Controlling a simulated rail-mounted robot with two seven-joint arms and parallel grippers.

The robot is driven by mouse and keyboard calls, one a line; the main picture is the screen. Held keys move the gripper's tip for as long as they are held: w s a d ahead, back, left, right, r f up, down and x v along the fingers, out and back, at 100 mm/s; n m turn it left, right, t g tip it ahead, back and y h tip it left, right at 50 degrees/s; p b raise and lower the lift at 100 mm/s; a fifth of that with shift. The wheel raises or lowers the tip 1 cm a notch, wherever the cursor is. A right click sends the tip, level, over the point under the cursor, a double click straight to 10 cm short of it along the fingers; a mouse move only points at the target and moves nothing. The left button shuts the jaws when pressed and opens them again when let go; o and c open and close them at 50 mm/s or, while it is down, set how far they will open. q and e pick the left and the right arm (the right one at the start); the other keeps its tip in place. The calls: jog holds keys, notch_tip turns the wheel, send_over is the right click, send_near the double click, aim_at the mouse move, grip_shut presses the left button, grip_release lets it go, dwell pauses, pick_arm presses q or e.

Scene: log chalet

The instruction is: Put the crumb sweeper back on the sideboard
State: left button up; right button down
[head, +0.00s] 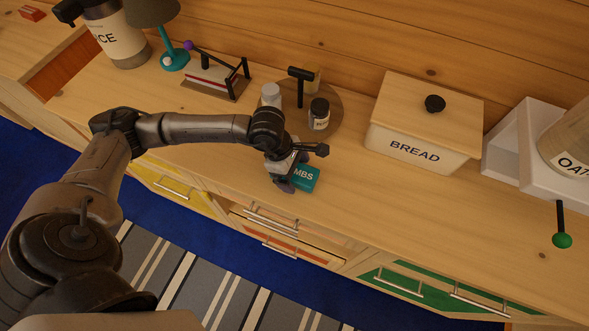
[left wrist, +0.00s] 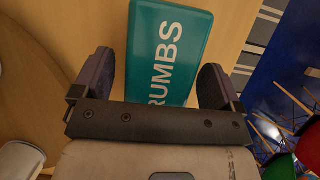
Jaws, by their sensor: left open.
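The crumb sweeper (head: 306,177) is a teal block with white lettering that ends in "MBS". It lies on the wooden sideboard (head: 345,190) near the front edge, and my left gripper hides its left end. In the left wrist view the sweeper (left wrist: 168,40) reads "RUMBS" and sits between the two fingers. My left gripper (head: 283,178) is open, with one finger on each side of the sweeper. In the left wrist view gaps show between the sweeper and the fingers of the gripper (left wrist: 157,80). My right gripper is not in view.
A round tray (head: 332,121) with a dark-lidded jar (head: 319,114) and a white shaker (head: 271,95) stands behind the gripper. A bread box (head: 420,125) stands to the right, and a napkin holder (head: 213,82) to the left. Bare sideboard lies between the sweeper and the bread box.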

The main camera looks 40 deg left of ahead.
pick_arm(q)
jog(key=shift+r+p, duration=0.3)
jog(key=shift+p, duration=0.05)
jog(key=shift+a+r+b, duration=0.2)
jog(key=shift+r+b, duration=0.05)
jog(key=shift+b, duration=0.05)
jog(key=b+v, duration=0.1)
jog(key=v, duration=0.8)
jog(key=shift+a+r, duration=0.1)
jog(key=shift+r, duration=0.2)
jog(key=shift+s+a+r, duration=0.15)
jog(key=shift+a+r, duration=0.05)
jog(key=shift+r, duration=0.5)
